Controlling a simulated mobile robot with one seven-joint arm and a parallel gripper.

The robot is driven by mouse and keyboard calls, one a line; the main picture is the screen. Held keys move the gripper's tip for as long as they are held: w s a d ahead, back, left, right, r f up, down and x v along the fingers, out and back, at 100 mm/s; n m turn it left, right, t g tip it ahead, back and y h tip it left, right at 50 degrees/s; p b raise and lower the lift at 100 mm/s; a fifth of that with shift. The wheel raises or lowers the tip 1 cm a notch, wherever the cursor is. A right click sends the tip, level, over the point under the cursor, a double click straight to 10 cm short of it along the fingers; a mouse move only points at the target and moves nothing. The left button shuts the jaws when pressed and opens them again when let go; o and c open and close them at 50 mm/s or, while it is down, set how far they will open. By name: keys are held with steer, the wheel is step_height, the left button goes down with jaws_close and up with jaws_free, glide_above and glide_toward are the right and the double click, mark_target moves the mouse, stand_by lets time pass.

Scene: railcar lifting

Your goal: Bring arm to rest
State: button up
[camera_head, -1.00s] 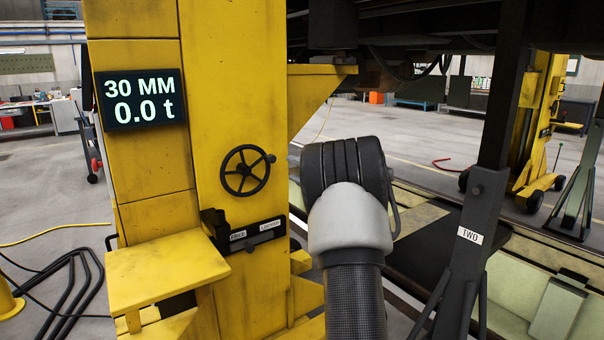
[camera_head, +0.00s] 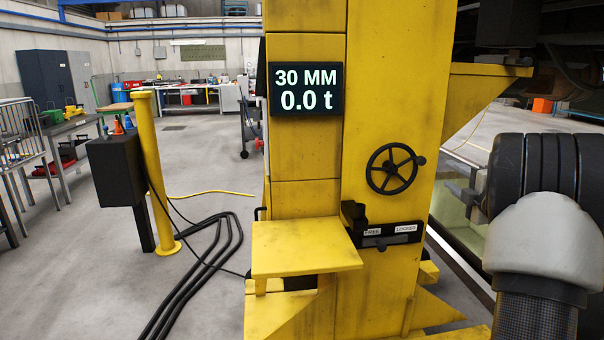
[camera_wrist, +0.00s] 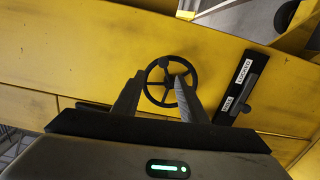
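My arm, with a light grey joint and black ribbed part, is at the right of the head view. In the wrist view my gripper (camera_wrist: 158,80) has its two fingers apart with nothing between them. It faces the yellow lifting column (camera_head: 395,80), and the black handwheel (camera_wrist: 168,66) shows beyond the fingertips. I cannot tell the exact gap to the wheel. The handwheel also shows in the head view (camera_head: 391,168), clear of my arm. The display (camera_head: 306,89) on the column reads 30 MM and 0.0 t.
A latch plate (camera_head: 392,234) marked FREE and LOCKED sits below the wheel, and a yellow shelf (camera_head: 305,246) juts out. A yellow post (camera_head: 158,170) with a black box and black cables (camera_head: 205,265) stand left.

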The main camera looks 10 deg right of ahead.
steer(key=s+a+r+m+g+h, duration=0.4)
steer(key=s+a+r+m, duration=0.2)
steer(key=s+a+m, duration=0.35)
steer(key=s+a+f+m+g+y, duration=0.1)
steer(key=s+a+f+m+g, duration=0.25)
steer(key=s+a, duration=0.55)
steer(key=s+a+f+m+g+y, duration=0.2)
steer(key=s+a+f+m, duration=0.15)
steer(key=s+a, duration=0.55)
steer(key=s+a+f+m+g+y, duration=0.1)
steer(key=s+a+f+m+g, duration=0.15)
steer(key=s+a+f, duration=0.6)
steer(key=s+r+p, duration=0.1)
steer(key=r+p, duration=1.1)
steer(key=r, duration=0.1)
steer(key=s+d+r+p, duration=0.1)
steer(key=s+r+p, duration=0.1)
steer(key=r+p, duration=1)
step_height(320, 180, up, 2)
steer(key=shift+s+r, duration=0.25)
steer(key=shift+s, duration=0.05)
steer(key=shift+d, duration=0.15)
